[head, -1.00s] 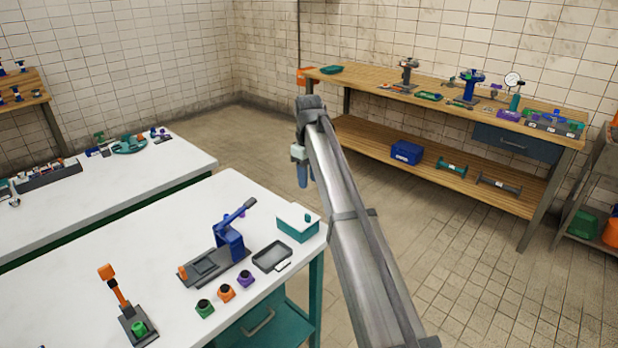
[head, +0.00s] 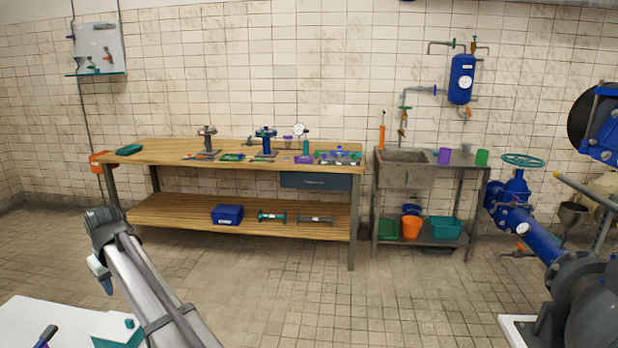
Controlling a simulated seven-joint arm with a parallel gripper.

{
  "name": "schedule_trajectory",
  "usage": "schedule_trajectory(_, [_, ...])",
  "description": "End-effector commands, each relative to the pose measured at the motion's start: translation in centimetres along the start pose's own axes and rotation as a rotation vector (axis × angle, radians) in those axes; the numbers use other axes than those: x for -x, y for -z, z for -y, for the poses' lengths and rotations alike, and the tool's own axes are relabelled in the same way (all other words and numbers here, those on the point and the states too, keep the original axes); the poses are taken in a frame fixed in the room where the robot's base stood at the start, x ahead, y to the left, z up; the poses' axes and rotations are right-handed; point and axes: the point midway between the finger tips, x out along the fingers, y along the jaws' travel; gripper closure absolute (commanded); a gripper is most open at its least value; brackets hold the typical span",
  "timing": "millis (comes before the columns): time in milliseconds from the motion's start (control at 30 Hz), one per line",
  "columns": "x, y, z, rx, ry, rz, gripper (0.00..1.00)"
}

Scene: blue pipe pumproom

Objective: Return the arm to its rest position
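My arm's grey link (head: 150,285) reaches up from the bottom edge at the left of the head view and ends in a dark joint (head: 103,225). Below that joint hangs a short pale part with a blue tapered end; this seems to be my gripper (head: 106,286).
A wooden workbench (head: 165,151) with tools and a lower shelf stands along the back wall. Right of it are a sink stand (head: 403,175) and a blue valve pipe (head: 530,232). A teal box (head: 118,332) sits on the near white table. The middle floor is open.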

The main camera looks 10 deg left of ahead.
Motion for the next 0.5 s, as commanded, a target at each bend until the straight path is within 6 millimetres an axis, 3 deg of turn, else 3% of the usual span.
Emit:
schedule_trajectory(33, [-1.4,-2.2,0.4,-0.022,-0.001,-0.006,0.6])
schedule_trajectory(233, [-6.7,-7.4,0.5,-0.098,-0.004,-0.007,0.6])
schedule_trajectory(500, [-15.1,-17.6,-2.6,-0.216,-0.015,0.047,0.6])
